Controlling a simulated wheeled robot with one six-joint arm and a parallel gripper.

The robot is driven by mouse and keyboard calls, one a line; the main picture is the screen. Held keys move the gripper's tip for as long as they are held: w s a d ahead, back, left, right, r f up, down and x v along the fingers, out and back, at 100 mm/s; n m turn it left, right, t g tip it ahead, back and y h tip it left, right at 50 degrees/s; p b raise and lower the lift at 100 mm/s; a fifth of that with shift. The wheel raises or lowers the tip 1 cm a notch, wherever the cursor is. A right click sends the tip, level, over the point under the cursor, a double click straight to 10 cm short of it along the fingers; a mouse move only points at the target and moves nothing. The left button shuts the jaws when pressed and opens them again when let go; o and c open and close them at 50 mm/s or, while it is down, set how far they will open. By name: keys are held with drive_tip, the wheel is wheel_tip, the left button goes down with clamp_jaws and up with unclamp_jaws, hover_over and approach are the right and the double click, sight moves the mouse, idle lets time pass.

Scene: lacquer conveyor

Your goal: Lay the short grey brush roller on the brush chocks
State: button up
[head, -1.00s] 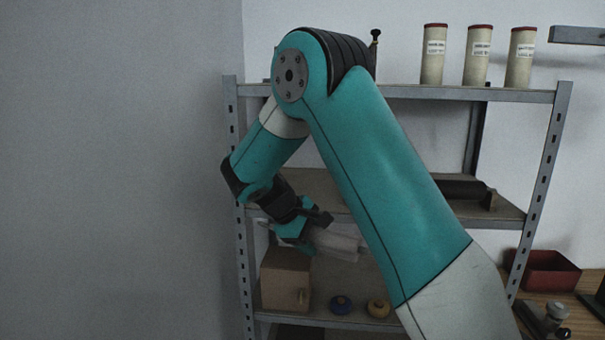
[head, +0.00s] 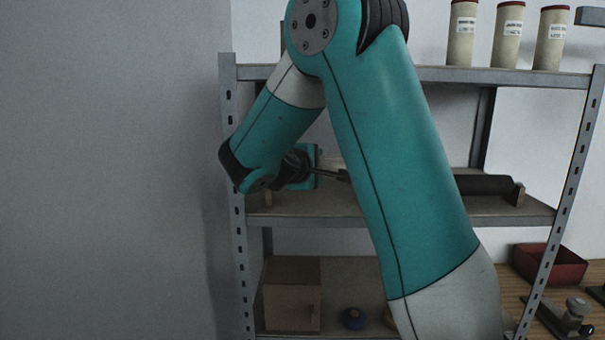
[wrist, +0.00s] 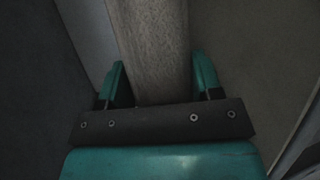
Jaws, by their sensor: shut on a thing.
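A grey, fibrous-looking roller (wrist: 150,40) runs between my gripper's teal fingers (wrist: 159,82) in the wrist view, its far end cut off by the picture's top. My gripper is shut on it. In the head view my gripper (head: 315,172) is at the height of the middle shelf, at its left part. The roller is mostly or wholly hidden behind my arm there. I cannot tell which supports are the brush chocks.
The grey rack has a middle shelf (head: 500,216) and an upper shelf (head: 450,74) with several pale, labelled cylinders (head: 508,35). A red bin (head: 550,264) stands on the bench at right.

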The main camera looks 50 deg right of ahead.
drive_tip(key=shift+w+a+f, duration=0.15)
drive_tip(key=shift+w+f, duration=0.25)
drive_tip(key=shift+f, duration=0.05)
drive_tip(key=shift+s+d+f+b, duration=0.2)
drive_tip(key=shift+d+f+b, duration=0.05)
drive_tip(key=shift+f+b, duration=1.25)
drive_tip(key=shift+f, duration=0.15)
drive_tip(key=shift+s, duration=0.15)
drive_tip(key=o, duration=1.2)
drive_tip(key=shift+c, duration=0.2)
drive_tip(key=shift+f, duration=0.1)
